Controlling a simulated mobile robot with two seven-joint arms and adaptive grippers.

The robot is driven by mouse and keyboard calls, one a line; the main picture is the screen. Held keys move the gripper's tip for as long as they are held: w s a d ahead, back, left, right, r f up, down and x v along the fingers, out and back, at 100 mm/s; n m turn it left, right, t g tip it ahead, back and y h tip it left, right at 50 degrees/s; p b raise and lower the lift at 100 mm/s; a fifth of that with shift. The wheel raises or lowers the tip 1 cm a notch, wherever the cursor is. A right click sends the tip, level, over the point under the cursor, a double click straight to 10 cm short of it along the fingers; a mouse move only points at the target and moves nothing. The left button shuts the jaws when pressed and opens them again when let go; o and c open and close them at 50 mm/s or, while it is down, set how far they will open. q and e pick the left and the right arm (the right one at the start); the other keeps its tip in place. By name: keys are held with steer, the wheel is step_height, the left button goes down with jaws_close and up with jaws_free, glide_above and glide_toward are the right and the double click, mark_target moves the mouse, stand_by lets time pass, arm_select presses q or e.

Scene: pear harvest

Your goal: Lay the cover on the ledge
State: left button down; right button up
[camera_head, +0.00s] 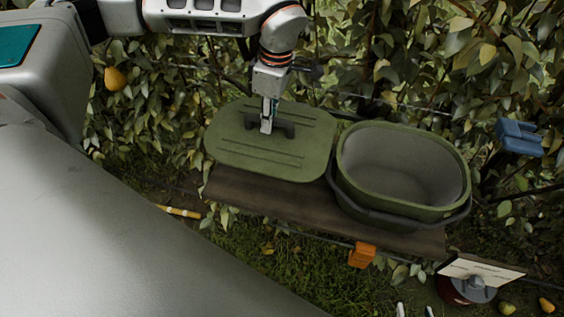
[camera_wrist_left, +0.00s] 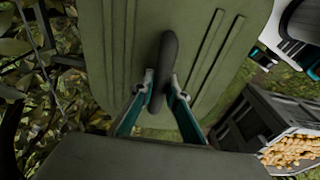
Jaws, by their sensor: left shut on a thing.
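The cover (camera_head: 225,152) is a flat green lid with rounded corners, grooves and a dark handle (camera_head: 286,129) in its middle. My left gripper (camera_head: 267,128) comes down from above and is shut on the handle. The left wrist view shows its fingertips (camera_wrist_left: 162,92) on both sides of the handle. The cover lies about flat above the left part of the ledge (camera_head: 266,195), a dark brown board, and hides part of it. I cannot tell whether the cover touches the board. My right gripper is not in view.
An open green bin (camera_head: 400,215) with a grey inside stands on the ledge, close to the cover's right edge. Leafy vines rise behind. An orange block (camera_head: 362,255) is at the ledge's front. A crate (camera_wrist_left: 255,120) with yellow fruit shows in the left wrist view.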

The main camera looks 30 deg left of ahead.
arm_select(q)
step_height(320, 180, down, 14)
steer(key=shift+f+b, duration=0.2)
steer(key=shift+b, duration=0.15)
steer(key=shift+f, duration=0.2)
steer(key=c, duration=2)
jaws_free()
steer(key=r, duration=0.4)
steer(key=d+r, duration=0.1)
steer(key=r, duration=0.7)
steer(key=shift+w+d+r+p, duration=0.15)
steer(key=shift+d+p, duration=0.05)
steer(key=shift+p, duration=0.1)
